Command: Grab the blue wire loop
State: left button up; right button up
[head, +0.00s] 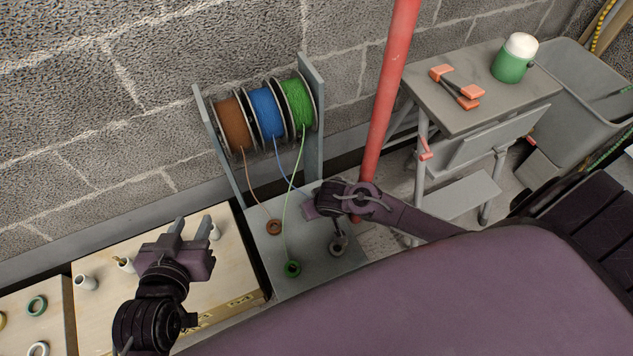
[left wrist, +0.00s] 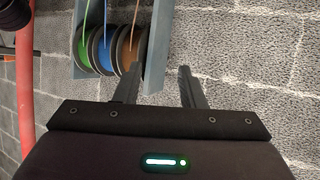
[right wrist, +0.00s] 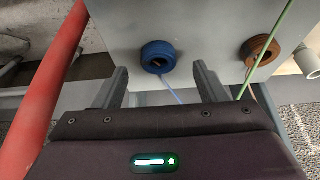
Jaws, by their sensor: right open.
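The blue wire loop (right wrist: 158,57) is a small thick ring on the grey stand's surface in the right wrist view. A thin blue wire runs from it. In the head view my right gripper and wrist hide it. My right gripper (right wrist: 158,78) is open, its two fingers apart with the loop between and just beyond their tips; I see no contact. In the head view my right gripper (head: 311,209) is low over the stand. The blue reel (head: 265,110) hangs between the brown and green reels. My left gripper (head: 192,226) is open and empty above the wooden table.
A brown loop (head: 274,227) and a green loop (head: 292,268) lie near on the grey stand (head: 262,250), their wires rising to the reels. A red pole (head: 388,90) stands close right of the stand. The wooden table (head: 225,275) holds small white fittings.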

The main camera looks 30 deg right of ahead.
jog(key=b+x, duration=0.1)
jog(key=x, duration=0.2)
jog(key=shift+w, duration=0.1)
pick_arm(q)
jog(key=w+r+t+h, duration=0.1)
jog(key=r+t, duration=0.2)
jog(key=r, duration=0.3)
jog(key=w+r+t+h, duration=0.1)
jog(key=w+r+t, duration=0.1)
jog(key=r, duration=0.5)
jog(key=shift+w+t, duration=0.25)
jog(key=shift+t, duration=0.45)
pick_arm(e)
jog(key=shift+c, duration=0.4)
pick_arm(q)
jog(key=shift+d, duration=0.1)
pick_arm(e)
jog(key=c, duration=0.9)
